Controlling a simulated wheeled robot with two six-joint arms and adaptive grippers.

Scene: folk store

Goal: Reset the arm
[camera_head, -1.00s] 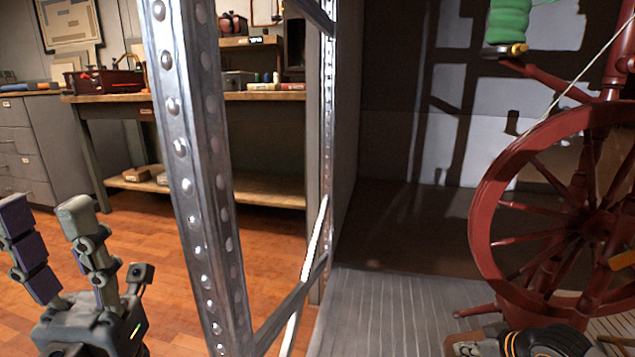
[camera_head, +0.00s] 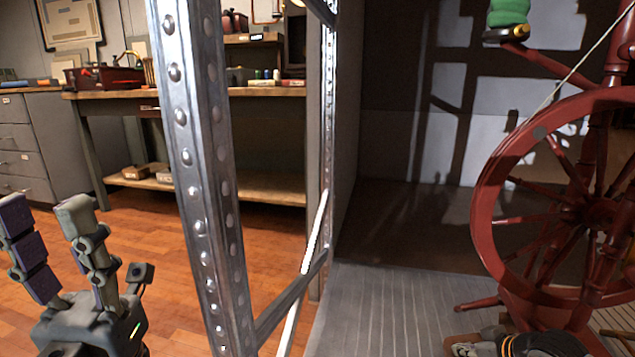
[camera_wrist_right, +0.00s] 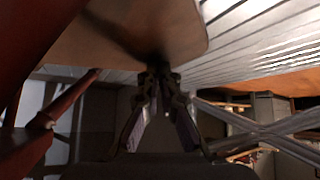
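My left gripper (camera_head: 43,212) stands at the lower left of the head view, its two fingers pointing up and apart. It is empty, with wood floor behind it. My right gripper (camera_wrist_right: 161,80) is in the middle of the right wrist view. Its dark fingers look slightly apart, with nothing visible held between them. A brown wooden surface (camera_wrist_right: 140,35) lies beyond the tips; whether they touch it cannot be told.
A riveted metal post (camera_head: 195,170) stands close, right of my left gripper. A red spinning wheel (camera_head: 490,190) with a green spool (camera_head: 508,14) fills the right side. A workbench (camera_head: 200,93) stands behind. Wood floor (camera_head: 130,235) is open at left.

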